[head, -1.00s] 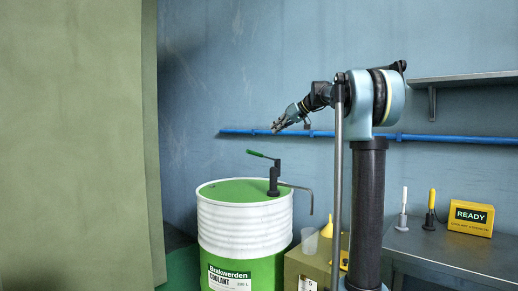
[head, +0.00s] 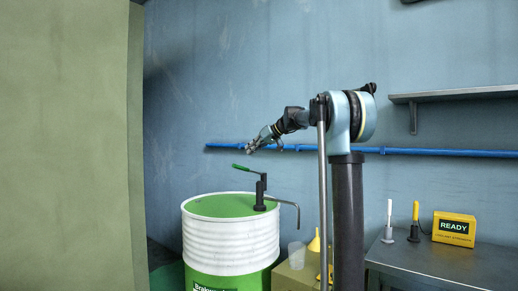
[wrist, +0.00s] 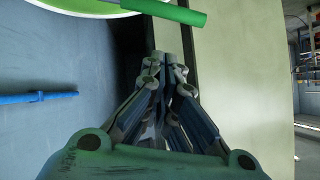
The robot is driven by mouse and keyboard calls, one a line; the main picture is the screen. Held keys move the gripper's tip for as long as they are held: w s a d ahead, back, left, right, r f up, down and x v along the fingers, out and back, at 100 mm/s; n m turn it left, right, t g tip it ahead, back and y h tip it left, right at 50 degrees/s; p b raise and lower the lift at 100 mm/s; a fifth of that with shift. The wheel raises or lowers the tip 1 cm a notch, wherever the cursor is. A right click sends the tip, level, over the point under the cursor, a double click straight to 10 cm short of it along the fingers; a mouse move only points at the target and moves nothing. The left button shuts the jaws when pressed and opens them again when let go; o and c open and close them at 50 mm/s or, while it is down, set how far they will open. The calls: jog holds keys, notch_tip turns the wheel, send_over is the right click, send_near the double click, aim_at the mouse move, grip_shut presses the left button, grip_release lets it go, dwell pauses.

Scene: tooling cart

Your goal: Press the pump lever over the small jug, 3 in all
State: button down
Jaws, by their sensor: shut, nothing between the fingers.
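The pump (head: 261,192) stands on the green top of a white and green coolant drum (head: 232,240). Its green-handled lever (head: 241,167) sticks out to the left and is raised. Its bent spout (head: 290,203) points down to the right, above the small translucent jug (head: 296,254). My gripper (head: 251,149) is shut and empty, just above the lever handle in the head view, apart from it. In the wrist view the green handle (wrist: 184,13) lies beyond my fingertips (wrist: 167,57), toward the top of the picture. The jug is not in the wrist view.
A yellow funnel (head: 314,243) stands behind the jug on an olive box (head: 290,276). A grey bench (head: 430,262) at right holds a yellow READY box (head: 454,228). A blue pipe (head: 440,152) runs along the wall. A green panel (head: 65,150) stands at left.

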jog(key=a+f, duration=0.3)
jog(key=f, duration=0.2)
jog(key=shift+w+a, duration=0.15)
jog(key=shift+w, duration=0.15)
jog(key=shift+f, duration=0.1)
notch_tip(320, 180, down, 11)
jog(key=s+a+n+t+h, duration=0.1)
jog(key=s+n+t+h, duration=0.1)
jog(key=n+t, duration=0.1)
jog(key=shift+s+a+h, duration=0.2)
jog(key=shift+a+h, duration=0.1)
jog(key=shift+a, duration=0.05)
dwell(0.5)
jog(key=shift+f+n, duration=0.15)
jog(key=shift+n, duration=0.15)
